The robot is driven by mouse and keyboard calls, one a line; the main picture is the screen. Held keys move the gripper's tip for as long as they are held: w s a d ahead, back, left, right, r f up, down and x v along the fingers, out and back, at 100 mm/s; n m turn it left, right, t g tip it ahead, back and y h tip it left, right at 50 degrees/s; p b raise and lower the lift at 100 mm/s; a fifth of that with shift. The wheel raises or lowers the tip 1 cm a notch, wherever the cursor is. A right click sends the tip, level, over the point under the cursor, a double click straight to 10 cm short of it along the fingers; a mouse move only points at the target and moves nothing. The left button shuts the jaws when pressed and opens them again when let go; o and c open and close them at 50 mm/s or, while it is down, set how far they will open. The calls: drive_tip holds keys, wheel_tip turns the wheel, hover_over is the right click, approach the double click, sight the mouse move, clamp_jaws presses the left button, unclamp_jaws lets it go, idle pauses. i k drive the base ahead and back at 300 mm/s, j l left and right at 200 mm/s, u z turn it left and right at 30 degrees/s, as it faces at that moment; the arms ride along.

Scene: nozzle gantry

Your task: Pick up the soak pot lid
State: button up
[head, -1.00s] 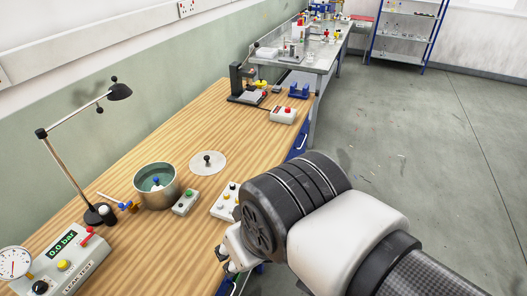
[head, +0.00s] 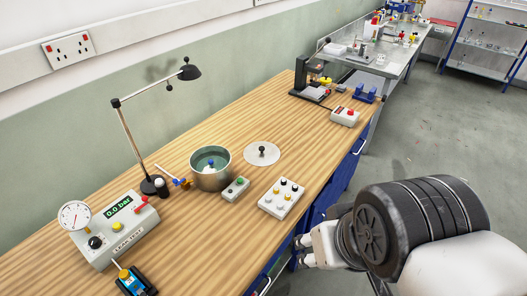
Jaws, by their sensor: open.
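The soak pot lid (head: 268,155) is a flat pale grey disc with a dark knob in its middle. It lies flat on the wooden bench, just right of and behind the soak pot. The soak pot (head: 211,178) is an open metal pot with blue-green liquid and a blue-topped thing in it. My gripper (head: 300,251) is at the bench's front edge, low and right of the lid, well apart from it. It is open, with nothing seen in it; its fingers are small and partly hidden.
A small box with a green button (head: 235,189) and a white tray of coloured knobs (head: 281,204) stand between lid and front edge. A leak tester (head: 116,230) and a desk lamp (head: 150,88) are at left. Bench is clear behind the lid towards the press (head: 312,82).

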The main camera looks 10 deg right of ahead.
sight(261, 154)
drive_tip(key=i+l, duration=0.3)
drive_tip(key=i, duration=0.15)
drive_tip(key=i+l+z, duration=0.1)
drive_tip(key=i+l, duration=0.2)
drive_tip(key=i, duration=0.15)
drive_tip(key=i+l, duration=0.25)
drive_tip(key=i, duration=0.2)
